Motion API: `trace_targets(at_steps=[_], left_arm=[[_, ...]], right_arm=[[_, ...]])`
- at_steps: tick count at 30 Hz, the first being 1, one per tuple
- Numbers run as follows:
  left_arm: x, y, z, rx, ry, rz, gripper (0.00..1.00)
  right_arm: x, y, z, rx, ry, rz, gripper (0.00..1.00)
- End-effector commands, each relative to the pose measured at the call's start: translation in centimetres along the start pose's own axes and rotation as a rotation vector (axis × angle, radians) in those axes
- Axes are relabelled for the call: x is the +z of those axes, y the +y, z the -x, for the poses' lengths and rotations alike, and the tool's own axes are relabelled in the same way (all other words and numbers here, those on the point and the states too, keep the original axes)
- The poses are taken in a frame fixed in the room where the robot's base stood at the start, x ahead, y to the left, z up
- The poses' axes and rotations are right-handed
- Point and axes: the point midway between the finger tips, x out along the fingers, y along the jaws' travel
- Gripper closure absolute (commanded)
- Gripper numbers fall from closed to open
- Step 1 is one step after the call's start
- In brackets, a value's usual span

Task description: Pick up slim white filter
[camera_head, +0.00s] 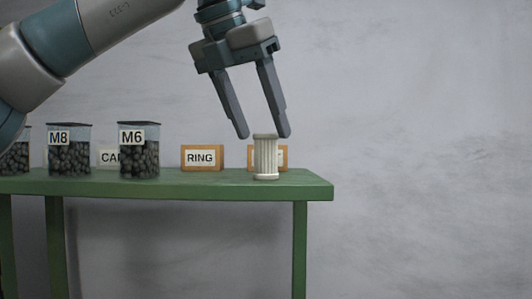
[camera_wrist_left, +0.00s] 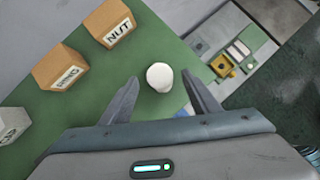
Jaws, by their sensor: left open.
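The slim white filter (camera_head: 265,158), a ribbed white cylinder with wider ends, stands upright on the green table near its right end. In the left wrist view the filter (camera_wrist_left: 160,77) shows as a round white top, between and a little beyond the fingertips. My left gripper (camera_head: 267,136) is open and empty, pointing down with its fingers just above the filter's top. It also shows in the left wrist view (camera_wrist_left: 160,82). My right gripper is not in view.
The green table (camera_head: 250,191) holds a RING box (camera_head: 202,158) and a NUT box (camera_wrist_left: 109,23), which is partly hidden behind the filter in the head view. Bins M8 (camera_head: 69,150) and M6 (camera_head: 138,150) stand left. The space right of the table is clear in the head view.

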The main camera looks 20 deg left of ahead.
Motion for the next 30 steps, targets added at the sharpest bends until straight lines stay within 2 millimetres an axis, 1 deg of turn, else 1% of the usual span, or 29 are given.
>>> trace_targets(at_steps=[1, 3, 6, 10, 14, 25, 26, 27, 29, 30], left_arm=[[0.2, 0.1, -0.3, 0.001, 0.002, -0.001, 0.44], [0.2, 0.0, -1.1, 0.002, 0.003, -0.002, 0.44], [0.2, 0.0, -2.4, 0.001, 0.003, -0.001, 0.44], [0.1, -0.1, -3.5, 0.000, 0.001, -0.002, 0.44], [0.0, -0.1, -3.8, 0.000, 0.001, -0.001, 0.44], [0.0, -0.1, -3.8, 0.000, 0.000, -0.001, 0.44], [0.0, -0.1, -3.8, 0.000, 0.000, -0.001, 0.49], [0.0, -0.1, -3.8, 0.000, 0.000, -0.001, 0.59], [0.0, -0.1, -3.8, 0.000, 0.000, -0.001, 0.73], [0.1, -0.1, -3.8, 0.000, 0.000, -0.001, 0.83]], right_arm=[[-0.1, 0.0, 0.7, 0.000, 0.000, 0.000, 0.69], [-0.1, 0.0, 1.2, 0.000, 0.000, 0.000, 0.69], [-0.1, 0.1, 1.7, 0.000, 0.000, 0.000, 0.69], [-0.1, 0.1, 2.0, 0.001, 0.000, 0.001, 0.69], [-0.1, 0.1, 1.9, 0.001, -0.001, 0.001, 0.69], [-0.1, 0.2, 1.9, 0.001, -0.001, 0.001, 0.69], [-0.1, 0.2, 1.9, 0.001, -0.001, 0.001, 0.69], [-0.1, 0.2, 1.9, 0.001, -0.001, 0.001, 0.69], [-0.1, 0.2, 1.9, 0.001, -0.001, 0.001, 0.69], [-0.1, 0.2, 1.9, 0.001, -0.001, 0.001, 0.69]])
